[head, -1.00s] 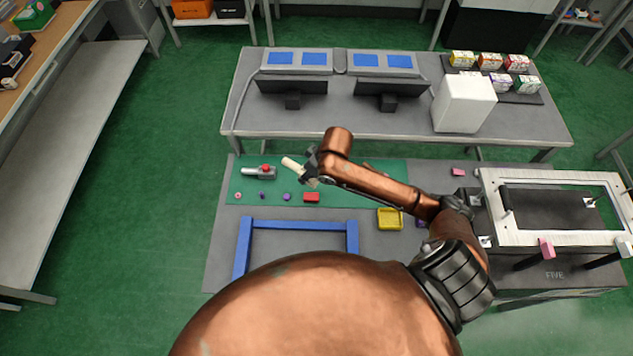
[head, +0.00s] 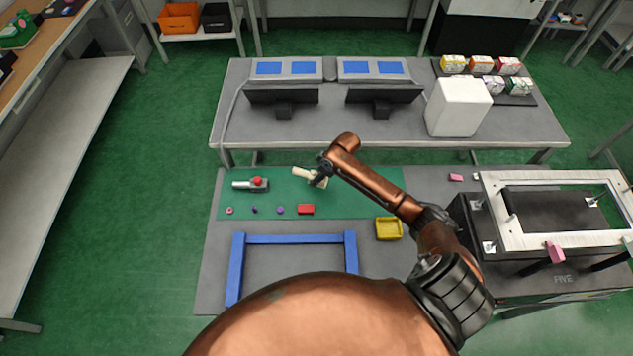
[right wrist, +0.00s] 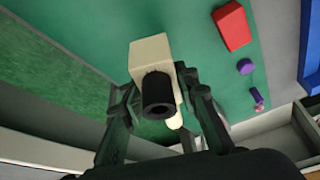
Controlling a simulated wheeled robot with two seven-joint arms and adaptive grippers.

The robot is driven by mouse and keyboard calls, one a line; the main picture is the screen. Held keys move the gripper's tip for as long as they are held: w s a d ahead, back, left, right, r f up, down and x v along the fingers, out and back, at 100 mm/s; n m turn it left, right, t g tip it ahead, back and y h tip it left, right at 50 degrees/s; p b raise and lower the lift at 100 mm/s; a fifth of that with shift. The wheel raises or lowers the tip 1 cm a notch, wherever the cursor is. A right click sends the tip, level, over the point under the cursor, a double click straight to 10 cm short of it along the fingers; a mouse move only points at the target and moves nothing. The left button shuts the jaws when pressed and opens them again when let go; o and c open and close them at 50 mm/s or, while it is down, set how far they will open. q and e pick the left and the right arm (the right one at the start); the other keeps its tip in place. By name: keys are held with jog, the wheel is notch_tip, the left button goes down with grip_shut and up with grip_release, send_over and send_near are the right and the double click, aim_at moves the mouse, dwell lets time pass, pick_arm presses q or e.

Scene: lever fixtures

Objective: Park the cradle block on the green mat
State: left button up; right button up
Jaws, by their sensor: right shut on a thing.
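I take the cream block with a black cylinder (right wrist: 150,52) to be the cradle block. My right gripper (right wrist: 160,100) is shut on it, with a dark finger on each side. In the head view, the block (head: 304,175) is at my right gripper (head: 323,171), over the back part of the green mat (head: 350,200). I cannot tell whether it touches the mat. A smaller cream end shows below the cylinder in the right wrist view. My left gripper is not in view.
A grey fixture with a red knob (head: 257,182) is left of the block on the mat. A red block (head: 306,210) and small purple pieces (head: 280,210) lie along the front. A blue frame (head: 294,239) and a yellow tray (head: 389,229) stand nearer. The mat's right part looks clear.

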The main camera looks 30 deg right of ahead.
jog(key=shift+w+d+f, duration=0.4)
jog(key=shift+w+f, duration=0.2)
jog(key=shift+f, duration=0.15)
notch_tip(320, 180, down, 3)
jog(key=shift+w+f+b, duration=0.1)
jog(key=shift+f+b, duration=0.1)
jog(key=shift+b, duration=0.4)
jog(key=o, duration=1.2)
jog(key=shift+o, duration=0.2)
jog(key=p+v, duration=0.2)
jog(key=v, duration=1)
jog(key=shift+p, duration=0.4)
jog(key=shift+r, duration=0.15)
